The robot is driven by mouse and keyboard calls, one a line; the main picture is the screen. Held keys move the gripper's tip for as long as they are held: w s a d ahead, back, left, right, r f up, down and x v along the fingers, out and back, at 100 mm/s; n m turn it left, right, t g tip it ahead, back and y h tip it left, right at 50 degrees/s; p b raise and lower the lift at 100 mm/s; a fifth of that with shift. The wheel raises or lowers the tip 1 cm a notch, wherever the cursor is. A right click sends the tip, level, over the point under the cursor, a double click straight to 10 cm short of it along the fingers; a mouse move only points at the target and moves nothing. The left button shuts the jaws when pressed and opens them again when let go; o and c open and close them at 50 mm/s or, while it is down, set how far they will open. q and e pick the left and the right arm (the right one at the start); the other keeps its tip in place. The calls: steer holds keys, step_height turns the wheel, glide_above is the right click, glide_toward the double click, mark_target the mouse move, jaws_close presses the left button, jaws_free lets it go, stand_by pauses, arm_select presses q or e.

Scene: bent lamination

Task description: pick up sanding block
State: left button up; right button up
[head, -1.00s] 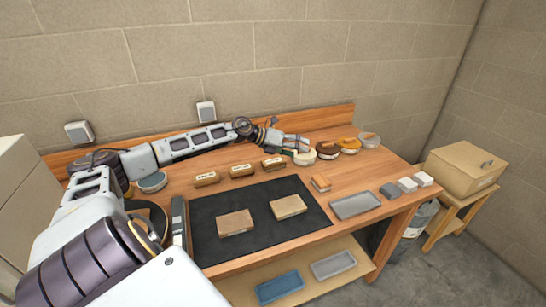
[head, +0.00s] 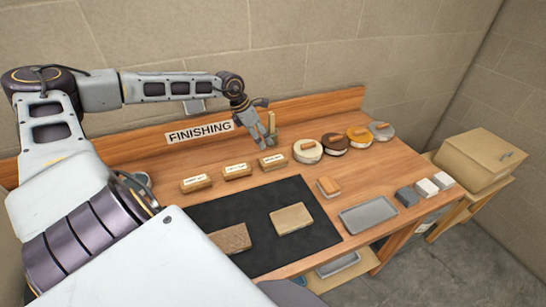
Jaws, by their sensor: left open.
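No block is labelled readably as the sanding block. A small block with an orange-brown top and pale lower part (head: 328,187) lies on the bench between the black mat and the grey tray. Three wooden blocks with white labels stand in a row behind the mat: left (head: 196,183), middle (head: 237,171) and right (head: 272,162). My left gripper (head: 268,140) is open, fingers pointing down, near the back of the bench behind the right labelled block. It appears empty, though a small tan upright piece beside its fingers is unclear. My right gripper is out of view.
The black mat (head: 268,258) carries two tan slabs, left (head: 231,238) and right (head: 291,218). A grey tray (head: 368,215), a dark grey block (head: 406,196) and two white blocks (head: 426,187) lie at right.

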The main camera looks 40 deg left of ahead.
arm_select(q)
steer(key=shift+a, duration=0.25)
steer(key=shift+s+d, duration=0.1)
